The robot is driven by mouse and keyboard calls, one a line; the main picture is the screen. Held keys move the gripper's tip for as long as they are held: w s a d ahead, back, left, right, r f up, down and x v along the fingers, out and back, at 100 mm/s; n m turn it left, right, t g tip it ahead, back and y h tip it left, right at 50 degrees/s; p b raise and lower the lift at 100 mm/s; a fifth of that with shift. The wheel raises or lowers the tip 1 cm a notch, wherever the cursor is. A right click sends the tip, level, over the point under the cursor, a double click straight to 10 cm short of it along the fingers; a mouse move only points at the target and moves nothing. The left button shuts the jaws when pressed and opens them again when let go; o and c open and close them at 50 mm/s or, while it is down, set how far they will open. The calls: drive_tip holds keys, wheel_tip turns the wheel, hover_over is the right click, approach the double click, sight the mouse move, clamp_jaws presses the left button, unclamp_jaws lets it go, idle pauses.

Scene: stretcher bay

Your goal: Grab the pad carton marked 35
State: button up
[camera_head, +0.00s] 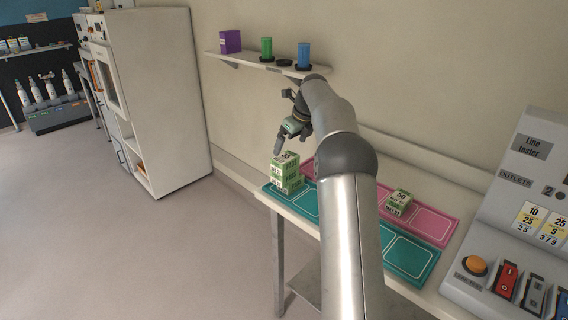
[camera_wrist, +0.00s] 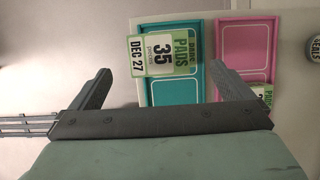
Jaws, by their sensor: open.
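The pad carton marked 35 (camera_wrist: 163,52) shows in the wrist view, with a green and white label reading "DEC 27". It lies between the two finger lines of my gripper (camera_wrist: 168,85), beyond the fingertips. In the head view a stack of green and white cartons (camera_head: 286,180) stands at the left end of the teal mat (camera_head: 309,205); the number 35 is too small to read there. My gripper (camera_head: 281,147) is open and empty, just above the stack. Part of it is hidden by my arm.
A carton marked 50 (camera_head: 399,199) sits on the pink mat (camera_head: 433,222). A carton edge (camera_wrist: 264,92) shows by the right finger in the wrist view. The line tester panel (camera_head: 521,215) stands at right.

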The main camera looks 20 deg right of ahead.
sight(286, 157)
drive_tip(key=x, duration=0.3)
drive_tip(key=shift+s+p+x, duration=0.15)
drive_tip(key=shift+p+x, duration=0.25)
drive_tip(key=shift+x, duration=0.95)
drive_tip(key=shift+s+p+x, duration=0.1)
drive_tip(key=shift+p+x, duration=0.3)
drive_tip(key=shift+x, duration=0.95)
drive_tip(key=c, duration=1.1)
